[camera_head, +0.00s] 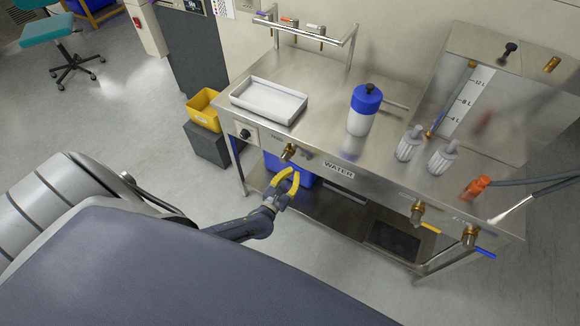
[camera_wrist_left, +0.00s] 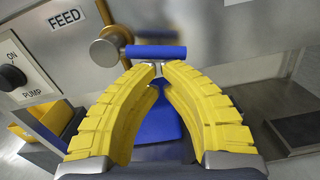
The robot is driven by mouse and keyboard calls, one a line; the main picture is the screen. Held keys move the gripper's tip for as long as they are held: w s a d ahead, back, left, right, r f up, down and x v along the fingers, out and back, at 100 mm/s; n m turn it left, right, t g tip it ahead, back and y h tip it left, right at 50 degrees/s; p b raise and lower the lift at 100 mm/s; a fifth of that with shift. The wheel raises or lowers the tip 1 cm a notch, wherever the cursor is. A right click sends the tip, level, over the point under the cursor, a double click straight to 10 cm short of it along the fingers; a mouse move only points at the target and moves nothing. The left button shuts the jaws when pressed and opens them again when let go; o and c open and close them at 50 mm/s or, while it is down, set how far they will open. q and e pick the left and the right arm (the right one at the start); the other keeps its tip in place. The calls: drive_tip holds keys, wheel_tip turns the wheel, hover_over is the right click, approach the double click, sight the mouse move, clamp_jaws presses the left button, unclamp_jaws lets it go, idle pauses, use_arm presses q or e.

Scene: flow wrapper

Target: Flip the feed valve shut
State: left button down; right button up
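The feed valve (camera_head: 288,152) is a brass fitting on the front panel of the steel bench. In the left wrist view its round brass body (camera_wrist_left: 104,52) sits below the FEED label (camera_wrist_left: 66,18), and its blue lever (camera_wrist_left: 155,52) lies level, pointing right. My left gripper (camera_head: 293,174) has yellow curved fingers and is just below and in front of the valve. In the left wrist view its fingertips (camera_wrist_left: 159,68) nearly meet, right beside the lever; I cannot tell whether they touch it. Nothing shows held between them. My right gripper is not in view.
A pump switch (camera_wrist_left: 12,78) is left of the valve. A blue bin (camera_head: 308,178) is under the bench. Two other valves, one with a yellow lever (camera_head: 430,227) and one with a blue lever (camera_head: 485,252), project at right. A white tray (camera_head: 268,101) and blue-capped bottle (camera_head: 363,110) stand on top.

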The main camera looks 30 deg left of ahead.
use_arm(q)
drive_tip(key=shift+d+r+n, duration=0.3)
drive_tip(key=shift+r+n, duration=0.2)
drive_tip(key=shift+n, duration=0.5)
drive_tip(key=s+f, duration=0.4)
drive_tip(key=s, duration=0.6)
drive_tip(key=shift+s+f, duration=0.2)
drive_tip(key=shift+s, duration=0.15)
idle(0.6)
